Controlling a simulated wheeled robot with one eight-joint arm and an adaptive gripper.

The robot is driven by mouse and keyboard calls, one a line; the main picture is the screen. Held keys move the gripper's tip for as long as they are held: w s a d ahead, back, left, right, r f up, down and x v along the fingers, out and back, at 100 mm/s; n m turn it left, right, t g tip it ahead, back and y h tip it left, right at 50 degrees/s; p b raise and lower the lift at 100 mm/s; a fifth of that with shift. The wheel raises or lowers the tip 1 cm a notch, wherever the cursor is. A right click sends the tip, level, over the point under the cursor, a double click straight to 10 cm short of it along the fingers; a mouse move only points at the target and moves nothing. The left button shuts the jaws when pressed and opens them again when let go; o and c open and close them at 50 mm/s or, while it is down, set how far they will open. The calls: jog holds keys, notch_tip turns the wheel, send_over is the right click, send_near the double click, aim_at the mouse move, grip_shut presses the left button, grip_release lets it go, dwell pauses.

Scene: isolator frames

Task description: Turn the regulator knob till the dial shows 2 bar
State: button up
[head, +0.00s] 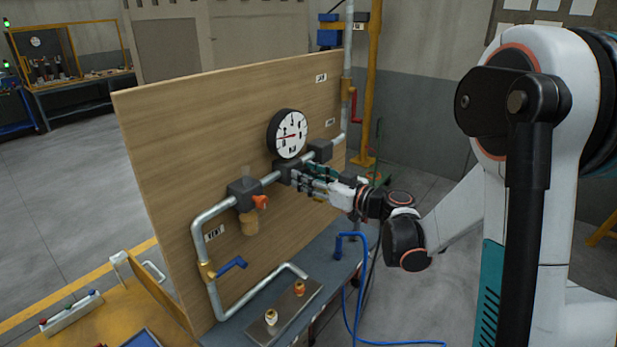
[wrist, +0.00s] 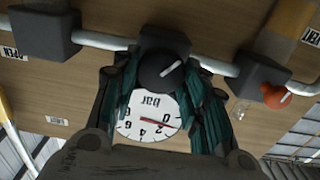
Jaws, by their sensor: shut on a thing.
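The regulator knob (wrist: 161,70) is black and round with a white mark, and shows in the wrist view between my fingers. My gripper (wrist: 160,84) is shut on it, one teal finger on each side. In the head view my gripper (head: 298,178) reaches the pipe just below the dial, and the knob is hidden behind the fingers. The white dial (head: 291,134) has a black rim and a red needle pointing left. In the wrist view the dial (wrist: 143,122) is upside down, marked bar, and its needle appears to lie between 0 and 2.
A wooden panel (head: 165,130) carries the grey pipework. Left of my gripper are a dark block (head: 244,194) with an orange knob (head: 260,202) and a blue valve handle (head: 231,265). A red handle (head: 356,106) is at the upper right. A blue hose (head: 352,300) hangs below.

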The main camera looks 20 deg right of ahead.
jog(key=shift+d+m+b, duration=0.15)
jog(key=shift+m+b, duration=1)
jog(key=shift+m, duration=2.35)
jog(key=shift+w, duration=0.1)
jog(key=o, duration=1)
